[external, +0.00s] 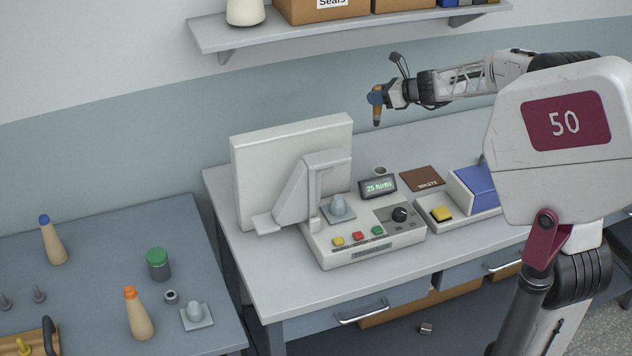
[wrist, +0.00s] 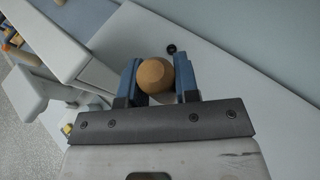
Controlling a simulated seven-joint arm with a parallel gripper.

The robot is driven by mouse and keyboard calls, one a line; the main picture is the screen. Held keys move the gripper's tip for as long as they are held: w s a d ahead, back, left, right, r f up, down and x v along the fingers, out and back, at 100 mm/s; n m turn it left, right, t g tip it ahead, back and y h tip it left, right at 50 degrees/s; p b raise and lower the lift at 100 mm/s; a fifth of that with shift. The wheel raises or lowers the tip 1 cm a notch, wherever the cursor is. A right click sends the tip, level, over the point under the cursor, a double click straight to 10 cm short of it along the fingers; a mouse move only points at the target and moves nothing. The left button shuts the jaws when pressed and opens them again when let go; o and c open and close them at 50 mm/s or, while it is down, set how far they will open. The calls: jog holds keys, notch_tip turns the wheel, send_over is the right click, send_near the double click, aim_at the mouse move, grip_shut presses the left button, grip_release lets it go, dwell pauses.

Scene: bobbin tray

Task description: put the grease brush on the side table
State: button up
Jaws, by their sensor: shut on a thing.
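My gripper (external: 377,98) is shut on the grease brush (external: 377,112), high above the back of the white bench. The brush hangs about upright, with a wooden upper part and a darker lower end. In the wrist view, the brush's round wooden end (wrist: 155,75) sits between the two blue fingers of my gripper (wrist: 159,82); its lower end is hidden there. The side table (external: 105,250), which I take to be the blue-grey one, stands at the lower left in the external view, apart from the brush.
The side table holds a blue-topped cone (external: 53,242), an orange-topped cone (external: 139,315), a green-lidded can (external: 157,265) and small parts. A monitor (external: 290,165) stands on the bench between brush and side table, beside a control box (external: 370,240). A shelf (external: 350,22) hangs above.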

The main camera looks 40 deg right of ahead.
jog(key=shift+w+a+f+m+t+h, duration=0.4)
jog(key=shift+w+a+m+h, duration=1.05)
jog(key=shift+a, duration=3.5)
jog(key=shift+w+a+f+m+t+h, duration=0.1)
jog(key=shift+w+a+m+t+h, duration=1.3)
jog(key=shift+a, duration=3.5)
jog(key=shift+w+a+f+m+g+h, duration=0.2)
jog(key=shift+w+a+m+h, duration=0.45)
jog(key=shift+w+a, duration=2.95)
jog(key=s+a+r+m+h, duration=0.1)
jog(key=s+a+m+h, duration=0.1)
jog(key=s+a, duration=0.6)
jog(key=s+a+m+h, duration=0.2)
jog(key=s+a+h, duration=0.1)
jog(key=a, duration=1)
jog(key=s+a+r+m+h, duration=0.1)
jog(key=s+a+m+h, duration=0.1)
jog(key=s+a, duration=0.6)
notch_tip(320, 180, down, 20)
jog(key=w+a, duration=0.2)
jog(key=shift+r+g, duration=0.2)
jog(key=shift+g, duration=0.1)
jog(key=shift+w, duration=0.1)
notch_tip(320, 180, down, 6)
jog(key=shift+f, duration=0.15)
